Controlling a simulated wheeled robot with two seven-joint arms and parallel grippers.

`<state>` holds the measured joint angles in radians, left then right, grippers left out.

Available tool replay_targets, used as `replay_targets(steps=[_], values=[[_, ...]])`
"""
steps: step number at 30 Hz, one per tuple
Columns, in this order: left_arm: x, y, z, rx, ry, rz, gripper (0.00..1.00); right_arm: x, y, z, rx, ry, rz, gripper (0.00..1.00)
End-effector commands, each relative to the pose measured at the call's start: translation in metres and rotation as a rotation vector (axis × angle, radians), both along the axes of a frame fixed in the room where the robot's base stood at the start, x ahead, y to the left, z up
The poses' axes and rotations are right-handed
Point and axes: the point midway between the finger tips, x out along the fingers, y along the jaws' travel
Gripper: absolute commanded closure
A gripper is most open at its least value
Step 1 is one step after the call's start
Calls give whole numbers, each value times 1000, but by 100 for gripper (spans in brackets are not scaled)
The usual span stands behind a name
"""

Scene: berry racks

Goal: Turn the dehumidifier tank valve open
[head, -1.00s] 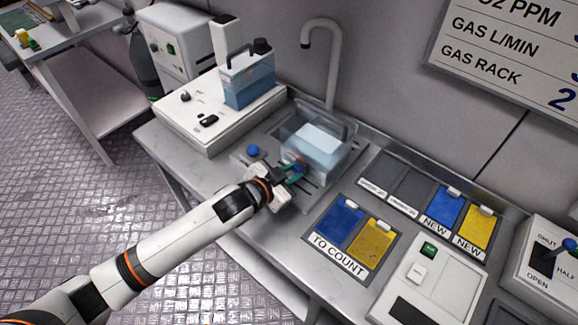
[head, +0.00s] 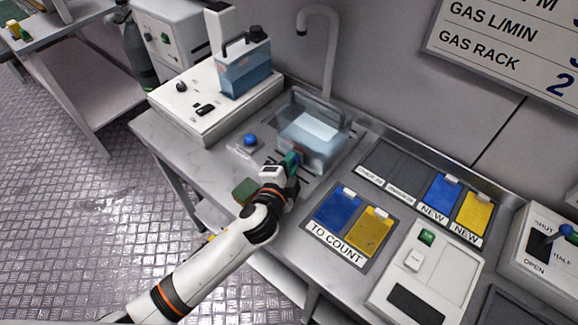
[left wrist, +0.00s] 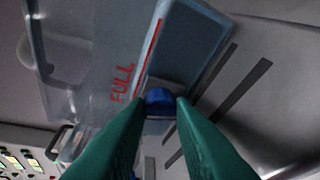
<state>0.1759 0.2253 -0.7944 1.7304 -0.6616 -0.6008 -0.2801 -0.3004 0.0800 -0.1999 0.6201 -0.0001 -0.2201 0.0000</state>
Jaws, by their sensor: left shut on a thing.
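The clear bluish tank (head: 318,140) with a handle stands on the slotted drain area beside the tap. In the left wrist view its wall (left wrist: 190,40) bears a red line and the red word FULL. A small blue valve knob (left wrist: 160,98) sits low on its front. My left gripper (head: 291,160) reaches the tank's front, and its green fingertips (left wrist: 162,106) are shut on the blue knob from both sides. The knob is hidden by the fingers in the head view. Whether the valve is open cannot be told. My right gripper is not in view.
A second tank (head: 244,76) stands on a white machine (head: 190,118) at the back left. A blue-topped knob (head: 250,140) is left of the drain. Blue (head: 338,207) and yellow (head: 369,231) cards, a white box (head: 425,270) and a SHUT/HALF/OPEN lever panel (head: 540,250) lie right.

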Motion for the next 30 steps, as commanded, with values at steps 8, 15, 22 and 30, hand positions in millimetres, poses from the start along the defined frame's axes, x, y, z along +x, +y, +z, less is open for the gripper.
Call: replay_targets(steps=[8, 15, 22, 30], values=[[-1, -1, -5, 124, -98, -1, 100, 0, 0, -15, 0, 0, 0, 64], [-1, -2, -4, 174, -137, -3, 100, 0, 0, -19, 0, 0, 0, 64], [-1, -1, -3, 186, -148, -2, 100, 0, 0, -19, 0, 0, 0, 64], [-1, -2, -3, 187, -147, -2, 100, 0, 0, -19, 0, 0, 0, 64]])
